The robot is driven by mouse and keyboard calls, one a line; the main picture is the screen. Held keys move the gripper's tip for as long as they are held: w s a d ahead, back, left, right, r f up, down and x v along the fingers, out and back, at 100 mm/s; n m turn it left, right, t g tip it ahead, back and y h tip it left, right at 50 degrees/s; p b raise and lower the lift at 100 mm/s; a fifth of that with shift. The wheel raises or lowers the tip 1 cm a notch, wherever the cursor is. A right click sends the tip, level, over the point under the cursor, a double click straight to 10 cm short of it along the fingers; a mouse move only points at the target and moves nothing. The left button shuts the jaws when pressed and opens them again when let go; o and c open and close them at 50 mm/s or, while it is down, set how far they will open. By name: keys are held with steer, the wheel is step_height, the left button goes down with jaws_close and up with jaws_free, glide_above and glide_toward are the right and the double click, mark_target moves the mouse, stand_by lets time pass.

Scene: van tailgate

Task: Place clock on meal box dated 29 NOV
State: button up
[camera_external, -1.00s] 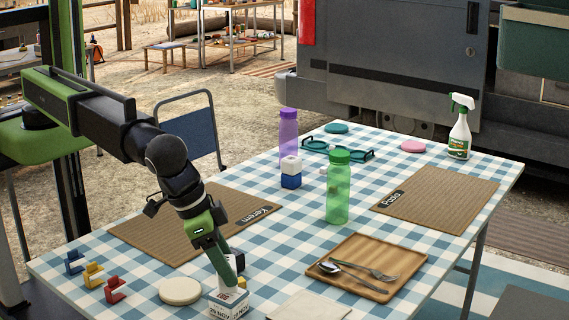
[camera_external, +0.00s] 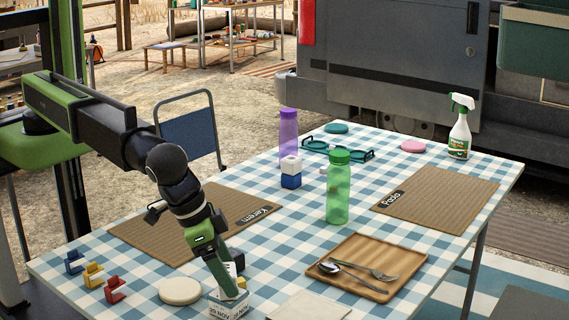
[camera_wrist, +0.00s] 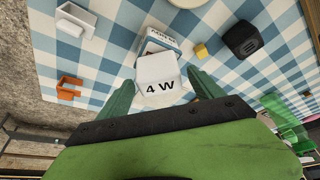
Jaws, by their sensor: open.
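My gripper (camera_external: 233,284) points down over a small white-and-blue box (camera_external: 228,310) at the near edge of the table. Its printed date is upside down and reads like a NOV date; the exact day is hard to make out. In the wrist view, a white rounded block (camera_wrist: 157,72) marked "4 W" sits on or just over this box (camera_wrist: 163,40), between my open fingers (camera_wrist: 160,92). The block may be the clock; its face is not clear. A dark rounded object (camera_wrist: 243,38) stands apart on the table beside the box.
A round cream disc (camera_external: 180,291) and blue, yellow and red holders lie left of the box. A wooden tray (camera_external: 372,265) with cutlery and a folded cloth (camera_external: 308,306) lie to the right. A green bottle (camera_external: 338,190) and a white-and-blue stack (camera_external: 291,172) stand farther back.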

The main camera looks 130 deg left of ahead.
steer(key=p+v, duration=1.1)
steer(key=v, duration=0.1)
steer(key=s+a+m+g+h, duration=0.1)
steer(key=s+a+m, duration=0.3)
steer(key=s, duration=0.8)
steer(key=s+a+f+m+g+h, duration=0.1)
steer(key=s+a+m, duration=0.4)
steer(key=s, duration=0.7)
steer(key=shift+s+a+f+g+h, duration=0.2)
steer(key=shift+a+f+g+h, duration=0.3)
steer(key=shift+a, duration=0.7)
steer(key=shift+r, duration=0.15)
